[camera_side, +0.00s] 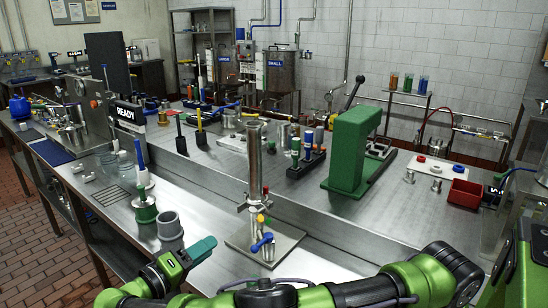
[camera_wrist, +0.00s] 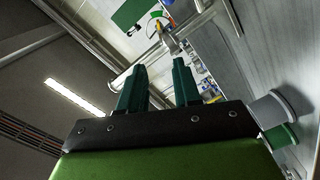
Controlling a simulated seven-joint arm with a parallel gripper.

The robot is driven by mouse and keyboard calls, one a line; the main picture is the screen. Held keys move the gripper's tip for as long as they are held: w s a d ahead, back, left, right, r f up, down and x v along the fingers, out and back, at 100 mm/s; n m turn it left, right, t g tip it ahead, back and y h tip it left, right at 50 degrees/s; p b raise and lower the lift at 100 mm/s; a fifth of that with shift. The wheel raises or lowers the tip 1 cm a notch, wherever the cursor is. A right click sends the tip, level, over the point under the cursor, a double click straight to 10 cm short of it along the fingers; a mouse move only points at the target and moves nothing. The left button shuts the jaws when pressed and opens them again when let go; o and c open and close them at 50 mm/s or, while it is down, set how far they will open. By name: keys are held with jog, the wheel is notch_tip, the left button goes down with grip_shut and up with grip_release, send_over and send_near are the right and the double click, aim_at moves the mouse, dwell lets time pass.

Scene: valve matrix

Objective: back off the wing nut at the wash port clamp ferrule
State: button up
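A vertical steel tube (camera_side: 255,165) stands on a square metal plate (camera_side: 288,243) at the bench front. Around its lower part are a clamp-like fitting (camera_side: 254,202), small yellow (camera_side: 260,218) and red parts, and a blue-handled valve (camera_side: 262,242). I cannot make out which piece is the wing nut. My gripper (camera_side: 207,245) is left of the plate, apart from the tube, with its teal fingers pointing right. In the wrist view the fingers (camera_wrist: 161,64) are spread with nothing between them; the tube (camera_wrist: 205,16) runs slanted beyond the fingertips, with yellow and red parts near it.
A grey cup (camera_side: 169,226) and a green-based bottle (camera_side: 145,210) stand behind my gripper. A green press-like frame (camera_side: 350,150), a rack of coloured bottles (camera_side: 306,158) and a red bin (camera_side: 465,193) stand on the raised bench.

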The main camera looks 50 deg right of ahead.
aim_at(253, 216)
jog(key=d, duration=1.6)
jog(key=shift+f, duration=0.15)
grip_shut()
